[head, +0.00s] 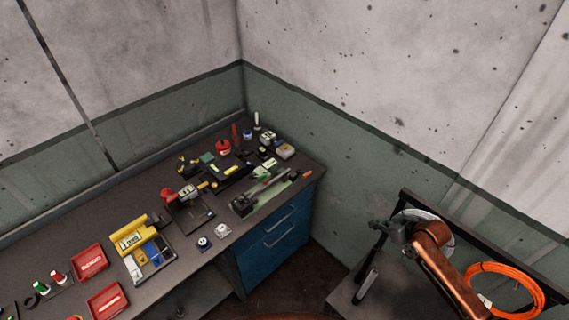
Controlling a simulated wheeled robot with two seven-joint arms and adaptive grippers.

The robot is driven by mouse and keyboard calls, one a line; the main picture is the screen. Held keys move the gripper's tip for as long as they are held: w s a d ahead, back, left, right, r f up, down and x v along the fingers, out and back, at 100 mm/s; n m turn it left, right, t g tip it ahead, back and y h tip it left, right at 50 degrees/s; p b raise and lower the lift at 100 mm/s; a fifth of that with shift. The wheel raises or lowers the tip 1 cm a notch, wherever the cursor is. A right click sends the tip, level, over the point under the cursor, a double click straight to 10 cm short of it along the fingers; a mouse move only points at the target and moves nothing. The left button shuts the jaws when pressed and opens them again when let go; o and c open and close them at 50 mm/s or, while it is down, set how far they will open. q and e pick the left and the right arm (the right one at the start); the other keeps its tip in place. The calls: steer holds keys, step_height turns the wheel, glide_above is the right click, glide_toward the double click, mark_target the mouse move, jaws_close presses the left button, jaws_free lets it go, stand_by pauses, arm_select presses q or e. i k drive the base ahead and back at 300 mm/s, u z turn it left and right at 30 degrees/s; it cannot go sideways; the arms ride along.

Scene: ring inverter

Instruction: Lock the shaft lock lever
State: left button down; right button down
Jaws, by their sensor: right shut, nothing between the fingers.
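My right arm comes in from the lower right, over a dark stand (352,290) at the right. My right gripper (378,226) is shut and empty near the stand's upper left part. A pale round disc (436,214) shows partly behind my right arm, which hides much of it. I cannot make out the shaft lock lever; it is too small or hidden by the arm. My left gripper is out of view.
An orange coiled cable (533,290) hangs at the stand's right. A grey workbench (186,262) with blue drawers (272,246) runs along the left wall, carrying red trays (89,262), a yellow case (130,234) and several tools. Dark floor separates bench and stand.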

mark_target(303, 173)
steer(key=u, duration=0.25)
steer(key=i, duration=0.9)
steer(key=u, duration=0.1)
